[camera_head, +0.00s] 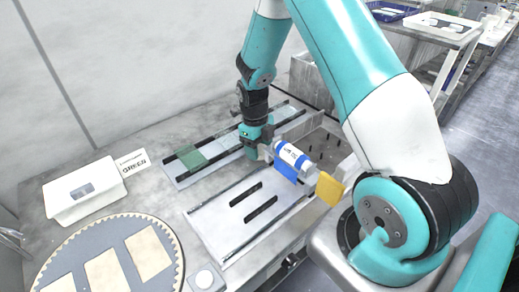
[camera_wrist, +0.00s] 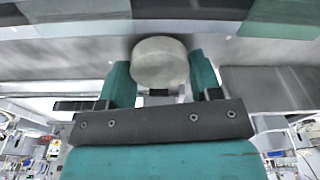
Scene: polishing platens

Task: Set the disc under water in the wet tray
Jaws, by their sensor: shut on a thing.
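My gripper (camera_wrist: 160,80) is shut on a pale, round disc (camera_wrist: 160,60), which sits between its two teal fingers in the wrist view. In the head view my gripper (camera_head: 262,152) is low over the bench, near the rail. The disc cannot be made out there. I cannot tell for sure which container is the wet tray.
A blue and white labelled cylinder (camera_head: 292,157) is right beside my gripper. A green plate (camera_head: 192,158) lies on the rail to the left. A slotted metal plate (camera_head: 222,218) lies in front.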

